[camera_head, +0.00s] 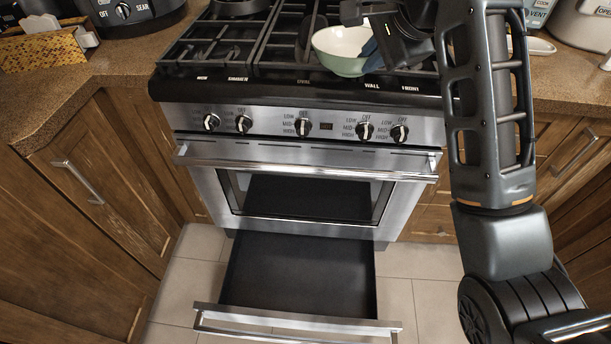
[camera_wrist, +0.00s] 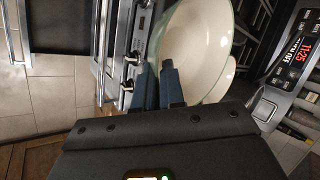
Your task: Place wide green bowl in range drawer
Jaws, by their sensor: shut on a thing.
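The wide green bowl (camera_head: 338,50) is pale green outside and cream inside. In the head view it is over the front of the stovetop, upright or slightly tilted. My gripper (camera_head: 370,46) is at its right side, shut on its rim. In the wrist view the bowl (camera_wrist: 196,45) fills the upper middle, and the two blue fingertips (camera_wrist: 158,76) are at its near edge. I cannot tell whether the bowl touches the grates. The range drawer (camera_head: 300,275) below the oven is pulled open, with a dark, empty floor.
The oven door (camera_head: 305,165) above the drawer is shut, with a long bar handle. Cast-iron grates (camera_head: 215,45) cover the stovetop. Wooden cabinets stand on both sides. A wooden box (camera_head: 42,48) and a dark cooker (camera_head: 125,12) stand on the left counter. The tiled floor is clear.

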